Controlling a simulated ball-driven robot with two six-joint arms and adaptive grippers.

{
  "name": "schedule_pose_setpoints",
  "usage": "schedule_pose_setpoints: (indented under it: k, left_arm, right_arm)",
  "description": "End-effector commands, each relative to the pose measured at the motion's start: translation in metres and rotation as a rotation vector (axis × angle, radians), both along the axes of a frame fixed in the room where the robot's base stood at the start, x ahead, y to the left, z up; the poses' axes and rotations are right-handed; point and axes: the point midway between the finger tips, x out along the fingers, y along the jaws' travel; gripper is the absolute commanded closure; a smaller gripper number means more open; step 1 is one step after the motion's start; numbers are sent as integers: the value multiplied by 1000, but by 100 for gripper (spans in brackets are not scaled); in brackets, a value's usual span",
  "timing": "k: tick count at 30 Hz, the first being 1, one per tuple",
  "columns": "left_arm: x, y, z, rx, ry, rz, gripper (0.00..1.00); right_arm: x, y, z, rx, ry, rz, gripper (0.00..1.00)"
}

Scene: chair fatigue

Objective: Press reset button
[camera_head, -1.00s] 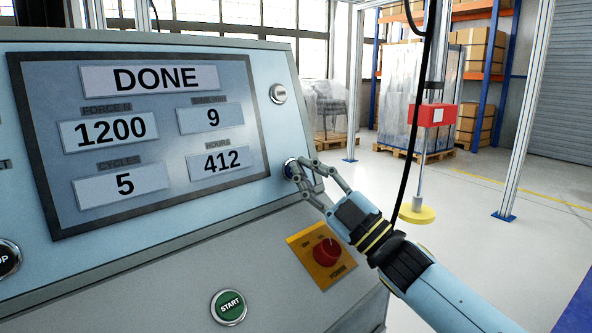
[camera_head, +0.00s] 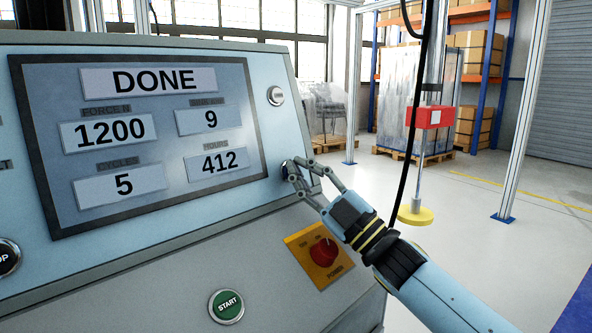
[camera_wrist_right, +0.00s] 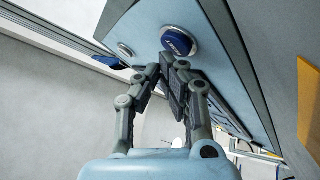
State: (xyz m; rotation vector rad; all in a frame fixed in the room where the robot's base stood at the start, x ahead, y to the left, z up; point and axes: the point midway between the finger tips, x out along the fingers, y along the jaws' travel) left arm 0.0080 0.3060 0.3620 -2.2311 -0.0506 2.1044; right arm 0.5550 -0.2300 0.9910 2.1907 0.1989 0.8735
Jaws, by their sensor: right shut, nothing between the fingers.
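A round blue button (camera_wrist_right: 177,41) with a metal ring is set in the light-blue console panel (camera_wrist_right: 150,22) in the right wrist view. Its lettering is too small to read. My right gripper (camera_wrist_right: 167,66) is shut and empty, with its fingertips at the lower edge of the button; I cannot tell if they touch it. In the head view my right gripper (camera_head: 290,170) is at the right edge of the display (camera_head: 150,130), and its fingertips mostly hide the button. The display reads DONE, 1200, 9, 5 and 412. My left gripper is not in view.
Below on the console are a green START button (camera_head: 226,307) and a red power knob (camera_head: 323,252) on a yellow plate. A small silver button (camera_head: 275,96) is above my gripper. A black cable (camera_head: 408,150) and a red box (camera_head: 430,117) hang on the right.

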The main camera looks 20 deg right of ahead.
Motion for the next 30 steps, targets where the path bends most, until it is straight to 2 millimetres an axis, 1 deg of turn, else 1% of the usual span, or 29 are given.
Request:
schedule_pose_setpoints:
  k: [1,11,19,27,30]
  left_arm:
    - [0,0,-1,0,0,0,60]
    - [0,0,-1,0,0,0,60]
    - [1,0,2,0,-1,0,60]
    - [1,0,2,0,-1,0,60]
    - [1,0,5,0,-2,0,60]
  right_arm:
    - [2,1,-3,17,12,5,100]
    - [1,1,-4,19,11,5,100]
    - [-7,-2,-6,18,13,4,100]
    - [-9,-3,-9,18,18,3,100]
    - [-14,-5,-8,17,21,3,100]
